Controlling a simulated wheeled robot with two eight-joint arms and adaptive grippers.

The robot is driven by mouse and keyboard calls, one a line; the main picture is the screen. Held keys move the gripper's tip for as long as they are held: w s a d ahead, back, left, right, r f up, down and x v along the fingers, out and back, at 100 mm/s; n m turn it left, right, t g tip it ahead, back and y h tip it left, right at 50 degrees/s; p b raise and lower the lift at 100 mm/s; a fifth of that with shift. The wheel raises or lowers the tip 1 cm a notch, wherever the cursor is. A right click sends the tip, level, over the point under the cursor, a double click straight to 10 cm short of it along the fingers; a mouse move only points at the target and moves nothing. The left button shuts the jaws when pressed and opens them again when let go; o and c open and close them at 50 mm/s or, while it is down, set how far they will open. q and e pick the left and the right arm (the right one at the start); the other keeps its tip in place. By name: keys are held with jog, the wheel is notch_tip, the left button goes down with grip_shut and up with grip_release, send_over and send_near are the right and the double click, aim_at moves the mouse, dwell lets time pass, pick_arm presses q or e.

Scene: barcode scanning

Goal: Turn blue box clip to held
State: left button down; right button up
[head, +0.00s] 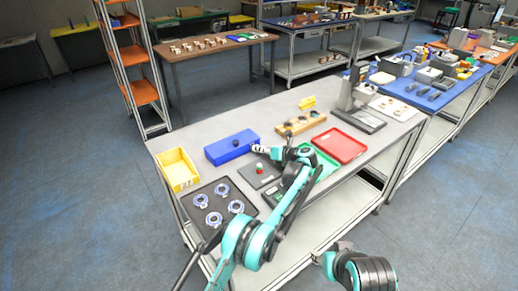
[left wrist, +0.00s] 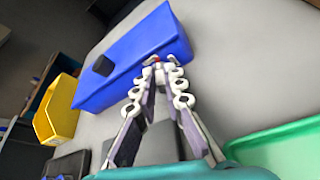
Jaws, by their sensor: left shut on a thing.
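The blue box (head: 231,149) sits on the grey table, with a small black piece on its top; the box also shows in the left wrist view (left wrist: 125,72). My left gripper (head: 257,149) is at the box's right end. In the left wrist view its fingertips (left wrist: 158,62) meet at the box's near edge, shut on a small part there, taken to be the clip. A tiny red spot shows between the tips; the fingers hide most of the part. My right gripper (head: 334,257) is low at the bottom, off the table's front; its finger opening is unclear.
A yellow bin (head: 178,168) stands left of the box, with a black tray (head: 190,203) of ring parts in front. A dark plate with a red button (head: 259,168), a green tray (head: 325,163) and a red tray (head: 340,145) lie to the right. A wooden block (head: 300,123) stands behind.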

pick_arm(q)
jog(key=shift+a, duration=0.1)
dwell(0.3)
jog(key=c, duration=1.6)
grip_release()
jog(key=shift+w+f, duration=0.1)
jog(key=v, duration=1.2)
jog(key=shift+w, duration=0.1)
